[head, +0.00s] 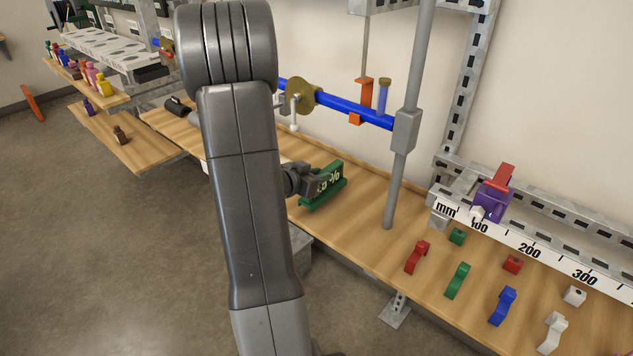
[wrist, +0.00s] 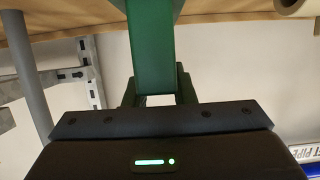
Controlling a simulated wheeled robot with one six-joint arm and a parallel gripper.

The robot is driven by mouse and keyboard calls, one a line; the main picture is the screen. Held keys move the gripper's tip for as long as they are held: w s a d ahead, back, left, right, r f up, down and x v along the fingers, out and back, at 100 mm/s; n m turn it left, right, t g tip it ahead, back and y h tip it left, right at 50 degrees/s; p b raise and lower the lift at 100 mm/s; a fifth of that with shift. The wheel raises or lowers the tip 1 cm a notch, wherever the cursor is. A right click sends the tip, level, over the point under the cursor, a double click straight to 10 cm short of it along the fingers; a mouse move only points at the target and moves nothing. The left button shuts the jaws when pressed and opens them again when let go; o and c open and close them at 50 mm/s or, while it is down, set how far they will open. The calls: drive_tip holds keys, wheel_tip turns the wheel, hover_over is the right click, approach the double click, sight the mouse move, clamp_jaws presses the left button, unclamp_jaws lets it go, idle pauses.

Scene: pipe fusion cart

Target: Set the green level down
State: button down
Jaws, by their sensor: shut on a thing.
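My arm hides part of the bench to the left.
The wooden bench (head: 365,245) has bare room around the level. A grey post (head: 402,150) stands to its right, and a blue pipe (head: 345,106) runs behind. Red, green, blue and white pieces lie at right near a ruler (head: 530,247). A purple block (head: 493,203) sits on the rail.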

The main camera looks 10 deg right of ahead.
drive_tip(key=shift+f, duration=0.65)
drive_tip(key=shift+f, duration=0.15)
drive_tip(key=c, duration=1.2)
unclamp_jaws()
